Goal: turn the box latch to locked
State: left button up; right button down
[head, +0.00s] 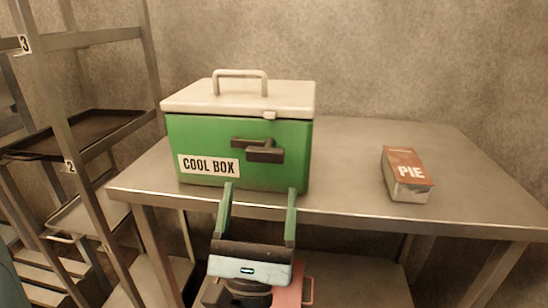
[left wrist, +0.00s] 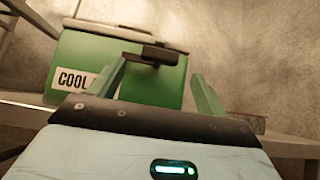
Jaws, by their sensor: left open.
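A green cool box (head: 210,140) with a white lid and a white top handle stands on the metal table, its lid closed. On its front is a dark latch (head: 262,150), its bar lying roughly level. The latch also shows in the left wrist view (left wrist: 155,53), near the top. A "COOL BOX" label is at the front left. My left gripper (head: 261,188) is open and empty, its two green fingers pointing up at the lower front of the box, below the latch. In the left wrist view the gripper (left wrist: 160,78) is spread below the latch. My right gripper is not in view.
A pie box (head: 408,173) stands on the metal table (head: 350,145) to the right, with clear table between it and the cool box. A metal rack (head: 75,130) with dark trays stands at the left. A wall is behind the table.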

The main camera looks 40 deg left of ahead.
aim_at(265, 163)
pick_arm(q)
jog(key=shift+w+a+r, duration=0.15)
jog(key=shift+r, duration=0.15)
jog(key=p+x, duration=0.2)
jog(key=x, duration=0.5)
jog(key=shift+w+p, duration=0.1)
jog(key=shift+p, duration=0.2)
jog(key=shift+c, duration=0.5)
jog(key=shift+c, duration=1.1)
jog(key=c, duration=0.7)
jog(key=shift+o, duration=0.2)
